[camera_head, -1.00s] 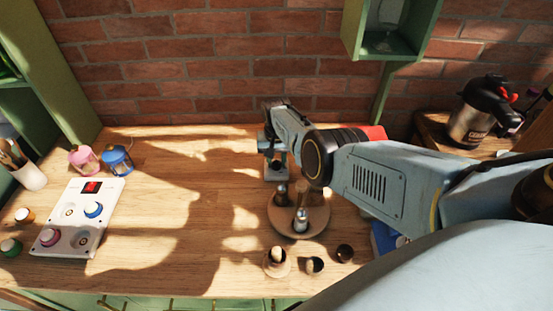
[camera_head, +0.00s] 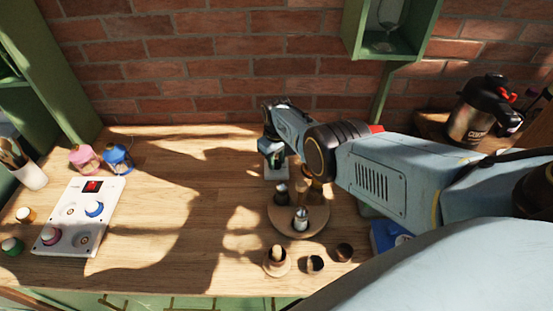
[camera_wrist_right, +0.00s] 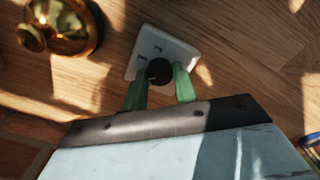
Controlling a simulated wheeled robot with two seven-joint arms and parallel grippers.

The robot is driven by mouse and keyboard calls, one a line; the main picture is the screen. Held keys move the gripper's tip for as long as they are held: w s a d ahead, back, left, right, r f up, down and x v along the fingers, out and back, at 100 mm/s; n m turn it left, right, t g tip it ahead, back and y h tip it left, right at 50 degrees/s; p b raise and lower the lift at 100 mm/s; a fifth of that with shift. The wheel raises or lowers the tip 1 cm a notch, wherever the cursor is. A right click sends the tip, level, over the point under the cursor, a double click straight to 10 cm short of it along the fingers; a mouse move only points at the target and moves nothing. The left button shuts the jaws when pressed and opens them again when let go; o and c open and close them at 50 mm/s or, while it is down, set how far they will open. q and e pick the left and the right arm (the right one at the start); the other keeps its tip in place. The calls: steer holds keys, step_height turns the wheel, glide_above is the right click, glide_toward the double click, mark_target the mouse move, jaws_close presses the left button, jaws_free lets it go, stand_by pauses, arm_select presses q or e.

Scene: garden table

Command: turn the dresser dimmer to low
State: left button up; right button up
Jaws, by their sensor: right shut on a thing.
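The dresser dimmer is a white square plate (camera_wrist_right: 177,47) with a round black knob (camera_wrist_right: 159,71) in the right wrist view. Small dark marks show on the plate, too small to read surely. In the head view the plate (camera_head: 276,174) lies on the wooden top, partly under my right gripper (camera_head: 272,158). My right gripper's green fingers (camera_wrist_right: 160,86) are shut on the knob, one on each side. The knob's pointer is not clear. My left gripper is not in view.
A round wooden tray (camera_head: 318,226) with small shakers stands in front of the dimmer. A brass object (camera_wrist_right: 62,25) is near the plate in the wrist view. A white panel with knobs (camera_head: 84,190) and two small lanterns (camera_head: 117,158) are at left. The middle-left top is clear.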

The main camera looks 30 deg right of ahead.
mark_target(276, 162)
stand_by(0.5)
steer(key=o, duration=1)
steer(key=shift+c, duration=0.2)
steer(key=shift+r, duration=0.1)
step_height(276, 162, up, 6)
steer(key=p, duration=0.4)
steer(key=shift+p, duration=0.3)
step_height(276, 162, up, 7)
steer(key=p, duration=0.2)
